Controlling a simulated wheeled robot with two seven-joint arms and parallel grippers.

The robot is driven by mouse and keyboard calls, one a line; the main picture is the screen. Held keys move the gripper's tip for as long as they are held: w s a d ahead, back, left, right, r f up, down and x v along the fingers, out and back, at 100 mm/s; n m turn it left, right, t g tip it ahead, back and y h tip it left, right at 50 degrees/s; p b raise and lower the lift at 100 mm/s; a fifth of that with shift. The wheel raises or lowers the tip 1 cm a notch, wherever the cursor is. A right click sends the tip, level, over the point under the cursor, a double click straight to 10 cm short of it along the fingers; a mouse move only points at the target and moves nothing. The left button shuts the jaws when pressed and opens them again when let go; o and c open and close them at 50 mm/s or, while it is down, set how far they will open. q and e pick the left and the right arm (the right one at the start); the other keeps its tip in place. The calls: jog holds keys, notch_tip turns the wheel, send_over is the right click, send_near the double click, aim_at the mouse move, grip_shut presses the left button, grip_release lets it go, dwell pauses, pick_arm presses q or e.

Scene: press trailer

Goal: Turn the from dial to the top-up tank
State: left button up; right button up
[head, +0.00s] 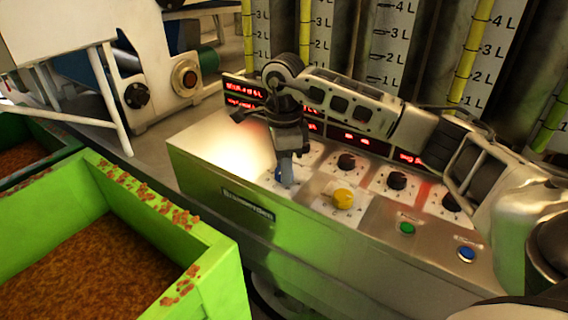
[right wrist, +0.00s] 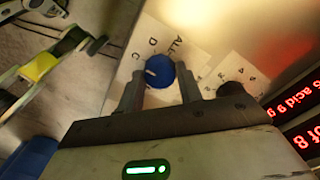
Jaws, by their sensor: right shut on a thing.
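A blue dial (right wrist: 158,72) with a small white mark sits on a pale plate lettered C, D and what looks like ALL. In the right wrist view its mark faces the D side. My right gripper (right wrist: 159,90) has a finger on each side of the dial and is shut on it. In the head view the gripper (head: 286,180) reaches down onto the console and mostly hides the blue dial (head: 278,175). I cannot read which dial is named from. My left gripper is not in view.
The console (head: 222,181) also carries black knobs (head: 396,180), a green button (head: 407,228), a blue button (head: 466,253) and red displays (head: 243,88). Tall tanks with litre scales (head: 388,45) stand behind. Green bins (head: 215,255) stand at the left.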

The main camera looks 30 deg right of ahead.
jog(key=shift+m, duration=0.3)
jog(key=m, duration=0.5)
jog(key=shift+p, duration=0.35)
jog(key=shift+m, duration=1.4)
jog(key=o, duration=1)
jog(key=shift+r, duration=0.1)
